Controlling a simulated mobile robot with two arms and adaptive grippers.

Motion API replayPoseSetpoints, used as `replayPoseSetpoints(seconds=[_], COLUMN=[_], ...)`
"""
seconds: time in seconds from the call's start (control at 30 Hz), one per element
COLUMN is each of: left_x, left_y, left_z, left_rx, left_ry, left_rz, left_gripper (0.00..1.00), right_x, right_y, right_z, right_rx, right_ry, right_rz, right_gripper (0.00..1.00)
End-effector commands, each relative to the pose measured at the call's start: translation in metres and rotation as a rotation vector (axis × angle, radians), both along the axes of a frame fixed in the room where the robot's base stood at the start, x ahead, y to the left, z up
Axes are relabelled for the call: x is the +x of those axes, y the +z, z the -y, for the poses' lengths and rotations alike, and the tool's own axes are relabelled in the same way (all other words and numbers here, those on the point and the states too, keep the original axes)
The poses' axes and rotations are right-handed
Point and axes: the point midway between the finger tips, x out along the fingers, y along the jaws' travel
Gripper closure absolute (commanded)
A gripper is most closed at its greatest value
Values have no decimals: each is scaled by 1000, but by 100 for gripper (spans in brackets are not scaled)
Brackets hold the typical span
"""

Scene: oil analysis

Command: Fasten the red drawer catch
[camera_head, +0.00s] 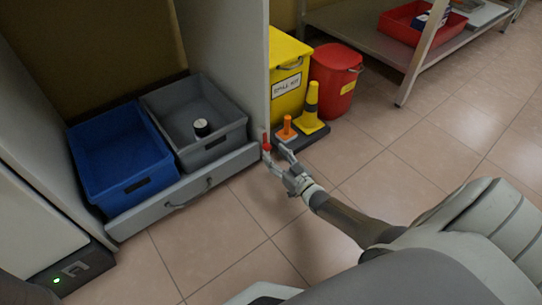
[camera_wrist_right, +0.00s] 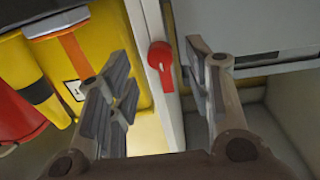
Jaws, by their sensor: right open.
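The red drawer catch (camera_head: 266,143) is on the edge of the grey cabinet side panel, at the right end of the drawer front (camera_head: 185,191). In the right wrist view the catch (camera_wrist_right: 161,66) is a red rounded lever with its narrower end pointing down. My right gripper (camera_head: 277,150) is at the catch in the head view. In the wrist view its open fingers (camera_wrist_right: 160,75) stand on either side of the catch, with no contact visible. The drawer holds a blue bin (camera_head: 120,160) and a grey bin (camera_head: 225,145). My left gripper is not in view.
A yellow spill kit bin (camera_head: 287,90), a red lidded bin (camera_head: 333,85) and yellow and orange cones (camera_head: 312,110) stand just right of the panel, close to my right gripper. The tiled floor in front of the drawer is clear.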

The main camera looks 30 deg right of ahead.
Motion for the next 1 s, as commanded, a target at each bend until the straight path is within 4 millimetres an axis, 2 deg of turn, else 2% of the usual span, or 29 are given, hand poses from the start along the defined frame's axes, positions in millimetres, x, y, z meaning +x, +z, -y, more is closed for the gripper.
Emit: replayPoseSetpoints(seconds=[0.03,0.23,0.6,0.93,1.0], left_x=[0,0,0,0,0], left_y=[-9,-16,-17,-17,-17], left_z=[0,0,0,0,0], left_rx=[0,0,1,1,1], left_ry=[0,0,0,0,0], left_rz=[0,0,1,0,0], left_gripper=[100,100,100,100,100], right_x=[8,26,30,29,29], right_y=[-3,-1,0,0,0], right_z=[0,-1,-1,-1,-1], right_rx=[0,0,0,0,0], right_ry=[0,0,0,0,0], right_rz=[2,0,-1,0,-1], right_gripper=[53,53,55,97,100])
